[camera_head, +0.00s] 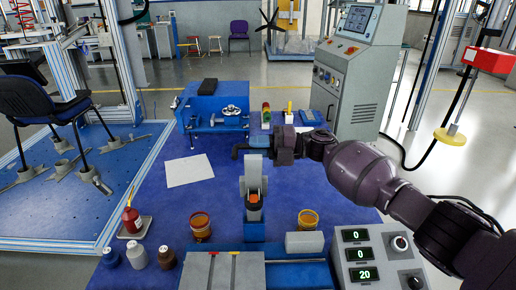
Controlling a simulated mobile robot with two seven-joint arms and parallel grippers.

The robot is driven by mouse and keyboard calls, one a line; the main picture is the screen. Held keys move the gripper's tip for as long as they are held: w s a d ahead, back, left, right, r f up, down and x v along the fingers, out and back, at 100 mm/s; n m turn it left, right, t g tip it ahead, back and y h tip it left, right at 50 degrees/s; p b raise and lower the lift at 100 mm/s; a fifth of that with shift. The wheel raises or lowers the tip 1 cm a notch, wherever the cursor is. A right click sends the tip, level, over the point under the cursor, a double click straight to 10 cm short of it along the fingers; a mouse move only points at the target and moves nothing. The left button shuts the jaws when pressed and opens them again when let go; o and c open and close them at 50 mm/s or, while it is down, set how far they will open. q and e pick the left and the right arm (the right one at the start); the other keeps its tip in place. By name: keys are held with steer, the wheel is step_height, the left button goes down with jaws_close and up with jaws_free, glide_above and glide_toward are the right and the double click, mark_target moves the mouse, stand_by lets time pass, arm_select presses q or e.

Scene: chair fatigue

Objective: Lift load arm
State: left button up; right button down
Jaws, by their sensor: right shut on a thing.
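The load arm (253,172) is a light grey bar that stands upright on a small grey stand at the middle of the blue bench. An orange-red piece (254,198) sits low in front of it. A dark blue handle (241,150) lies across the top of the bar. My right gripper (270,146) comes in from the right and is shut at this handle. Its fingertips are small and partly hidden against the handle, so the exact contact is hard to see. My left gripper is out of view.
A red oil can (132,220) and several bottles stand front left. Paper (189,170) lies on clear bench.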

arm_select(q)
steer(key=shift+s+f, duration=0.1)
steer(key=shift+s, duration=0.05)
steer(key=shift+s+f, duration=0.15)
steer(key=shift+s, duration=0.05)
arm_select(e)
steer(key=c, duration=1.1)
jaws_free()
steer(key=shift+d, duration=0.15)
steer(key=d, duration=1)
steer(key=shift+d, duration=0.3)
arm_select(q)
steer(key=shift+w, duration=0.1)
arm_select(e)
steer(key=shift+r, duration=0.1)
